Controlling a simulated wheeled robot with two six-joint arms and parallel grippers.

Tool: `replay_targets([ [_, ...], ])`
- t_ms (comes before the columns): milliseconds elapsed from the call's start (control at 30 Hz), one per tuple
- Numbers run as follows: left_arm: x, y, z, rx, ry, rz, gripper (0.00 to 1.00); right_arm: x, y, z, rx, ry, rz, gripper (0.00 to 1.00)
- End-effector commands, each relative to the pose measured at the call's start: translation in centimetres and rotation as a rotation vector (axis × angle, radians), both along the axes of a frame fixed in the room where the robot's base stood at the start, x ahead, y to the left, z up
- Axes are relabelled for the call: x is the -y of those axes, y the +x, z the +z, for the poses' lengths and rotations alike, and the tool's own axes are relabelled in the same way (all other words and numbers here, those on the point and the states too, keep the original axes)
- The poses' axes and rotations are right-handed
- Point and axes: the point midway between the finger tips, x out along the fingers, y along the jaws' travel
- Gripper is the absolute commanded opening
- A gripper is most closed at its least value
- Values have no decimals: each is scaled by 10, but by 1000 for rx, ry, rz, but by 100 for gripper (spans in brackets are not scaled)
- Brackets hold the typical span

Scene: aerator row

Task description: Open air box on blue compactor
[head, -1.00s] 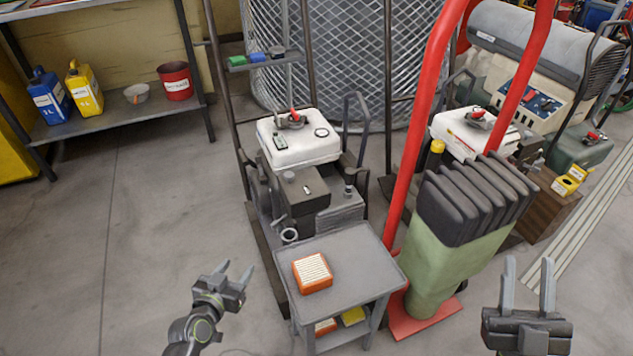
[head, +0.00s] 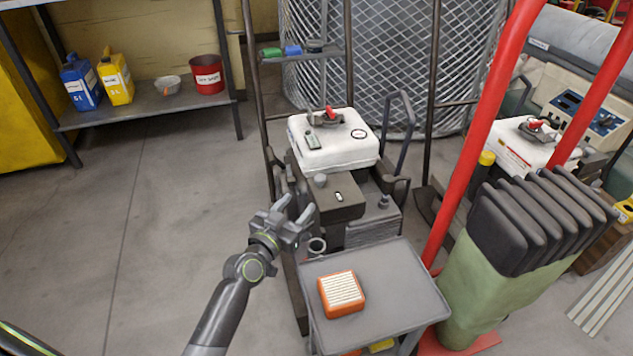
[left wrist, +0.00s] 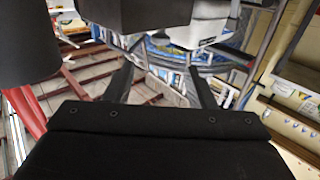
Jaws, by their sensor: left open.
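A machine with a white tank (head: 333,140) on top stands in the middle of the head view. Below the tank is a dark grey box (head: 336,200) with a round knob (head: 320,181) on its lid, which looks closed. I see no blue on this machine's body. My left gripper (head: 300,210) is open and empty, just left of the dark box and apart from it as far as I can tell. In the left wrist view its two fingers (left wrist: 162,88) are spread with nothing between them; a dark block (left wrist: 135,12) and a white part show above. My right gripper is out of view.
A grey cart (head: 400,290) with an orange filter (head: 341,293) stands in front of the machine. A red frame (head: 480,130) and a green bin (head: 490,290) of dark pads stand right. A shelf (head: 140,112) is back left; floor there is clear.

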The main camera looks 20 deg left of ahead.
Motion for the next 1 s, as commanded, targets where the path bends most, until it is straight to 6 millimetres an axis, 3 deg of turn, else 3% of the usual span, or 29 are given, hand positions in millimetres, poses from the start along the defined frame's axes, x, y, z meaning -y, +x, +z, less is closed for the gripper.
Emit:
replay_targets([
  [300,12,60,0,1,0,-1,50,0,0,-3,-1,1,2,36],
  [500,17,86,-1,1,0,0,50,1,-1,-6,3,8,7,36],
  [1000,19,97,0,-1,0,0,48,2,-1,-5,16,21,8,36],
])
